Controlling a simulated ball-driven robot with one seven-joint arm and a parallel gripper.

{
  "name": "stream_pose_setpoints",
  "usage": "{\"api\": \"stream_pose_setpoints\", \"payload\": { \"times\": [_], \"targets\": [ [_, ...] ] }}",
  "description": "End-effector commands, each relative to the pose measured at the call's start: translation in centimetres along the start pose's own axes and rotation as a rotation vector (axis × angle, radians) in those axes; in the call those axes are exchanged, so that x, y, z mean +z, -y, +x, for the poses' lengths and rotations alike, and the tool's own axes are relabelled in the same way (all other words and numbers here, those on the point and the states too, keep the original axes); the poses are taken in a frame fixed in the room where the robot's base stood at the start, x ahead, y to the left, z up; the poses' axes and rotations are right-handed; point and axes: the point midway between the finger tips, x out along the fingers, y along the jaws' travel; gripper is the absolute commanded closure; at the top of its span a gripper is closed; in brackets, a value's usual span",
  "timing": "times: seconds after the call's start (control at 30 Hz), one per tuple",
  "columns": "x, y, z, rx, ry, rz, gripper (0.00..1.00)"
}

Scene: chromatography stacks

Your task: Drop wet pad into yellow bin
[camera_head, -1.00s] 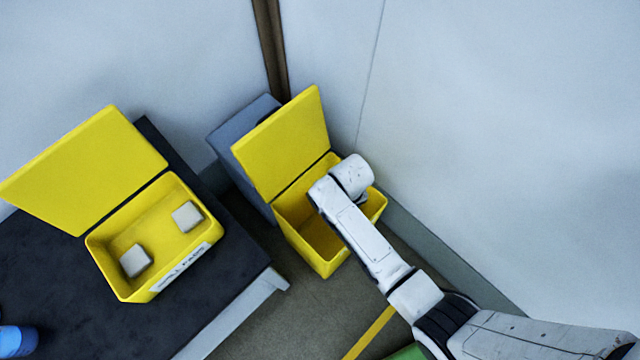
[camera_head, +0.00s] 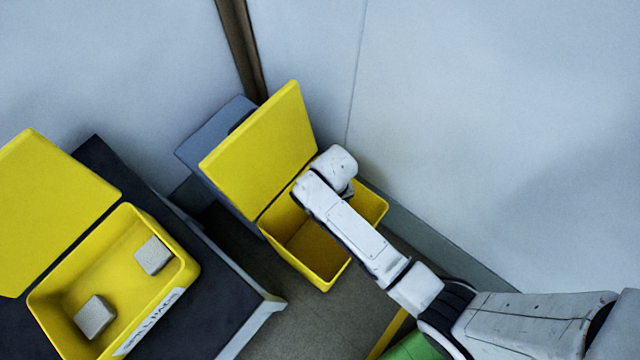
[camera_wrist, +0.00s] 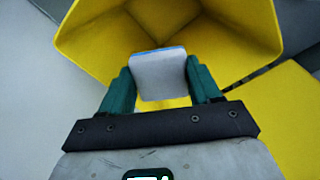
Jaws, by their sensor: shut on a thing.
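The wet pad (camera_wrist: 160,76) is a pale grey-white block with a blue edge, held between the two green fingers of my gripper (camera_wrist: 161,84) in the wrist view. The yellow bin (camera_head: 318,262) stands open on the floor in the head view, its lid raised at the left. In the wrist view the bin's inside (camera_wrist: 110,38) lies beyond the pad, and the pad appears over its opening. In the head view my arm reaches over the bin's far right part, and my wrist hides the pad and the fingers.
A yellow spill-pads box (camera_head: 187,271) with its lid open and two grey pads (camera_head: 153,255) inside sits on a dark bench (camera_head: 235,315) at left. A grey-blue cabinet (camera_head: 205,135) stands behind the bin. White walls close in the bin's back and right.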

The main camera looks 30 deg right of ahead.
Motion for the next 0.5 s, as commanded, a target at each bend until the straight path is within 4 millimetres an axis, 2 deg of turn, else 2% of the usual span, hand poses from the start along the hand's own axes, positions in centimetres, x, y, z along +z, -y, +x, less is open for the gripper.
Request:
{"api": "stream_pose_setpoints", "payload": {
  "times": [0.03,0.1,0.47,0.5],
  "targets": [
    [0.0,0.0,1.06,0.0,0.0,0.0,0.66],
    [0.0,0.0,1.5,0.0,0.0,0.0,0.66],
    [0.01,0.0,1.69,0.0,0.0,0.0,0.66],
    [0.01,0.0,1.69,0.0,0.0,0.0,0.36]
  ]
}}
